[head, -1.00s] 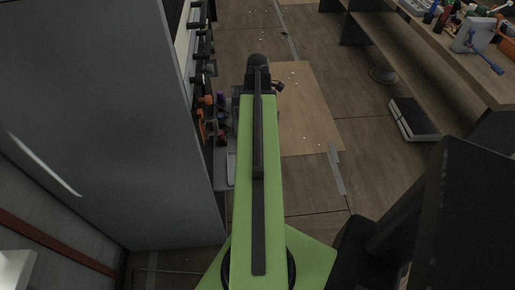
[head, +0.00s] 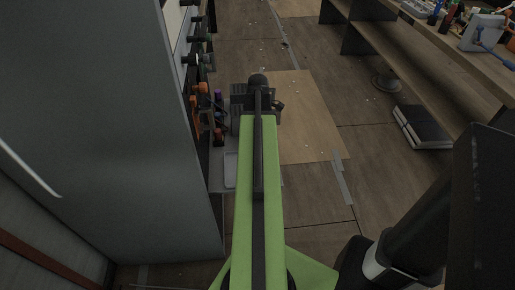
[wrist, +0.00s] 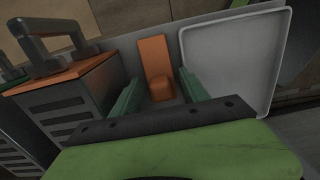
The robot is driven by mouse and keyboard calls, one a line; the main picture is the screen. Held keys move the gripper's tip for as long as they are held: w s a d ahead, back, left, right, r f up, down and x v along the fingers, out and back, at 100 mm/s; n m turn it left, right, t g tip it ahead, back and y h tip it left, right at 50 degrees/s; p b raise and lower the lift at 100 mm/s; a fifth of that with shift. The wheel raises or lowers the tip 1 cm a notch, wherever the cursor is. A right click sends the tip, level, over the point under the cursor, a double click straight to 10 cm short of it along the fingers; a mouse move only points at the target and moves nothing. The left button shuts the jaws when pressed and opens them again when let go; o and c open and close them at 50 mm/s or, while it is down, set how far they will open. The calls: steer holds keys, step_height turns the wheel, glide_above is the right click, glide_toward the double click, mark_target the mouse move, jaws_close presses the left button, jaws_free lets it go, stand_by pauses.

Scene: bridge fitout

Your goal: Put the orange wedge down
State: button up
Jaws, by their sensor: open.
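The orange wedge (wrist: 153,56) lies on a grey surface (wrist: 128,46) in the wrist view, with a flat part and a raised block nearer to me. My gripper (wrist: 158,77) is open, with one green finger to the left of the wedge and one to the right. A narrow gap shows on each side, though contact low down by the fingers is hard to judge. In the head view my own arm hides the gripper and the wedge.
A pale shallow tray (wrist: 235,60) lies close right of the wedge. A grey toolbox (wrist: 70,100) with an orange lid and dark handle stands close left. In the head view a tall grey cabinet (head: 100,110) stands left, and open floor (head: 310,190) lies to the right.

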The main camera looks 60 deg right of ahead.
steer(key=shift+r, duration=0.1)
steer(key=shift+c, duration=0.4)
jaws_close()
steer(key=shift+r, duration=0.1)
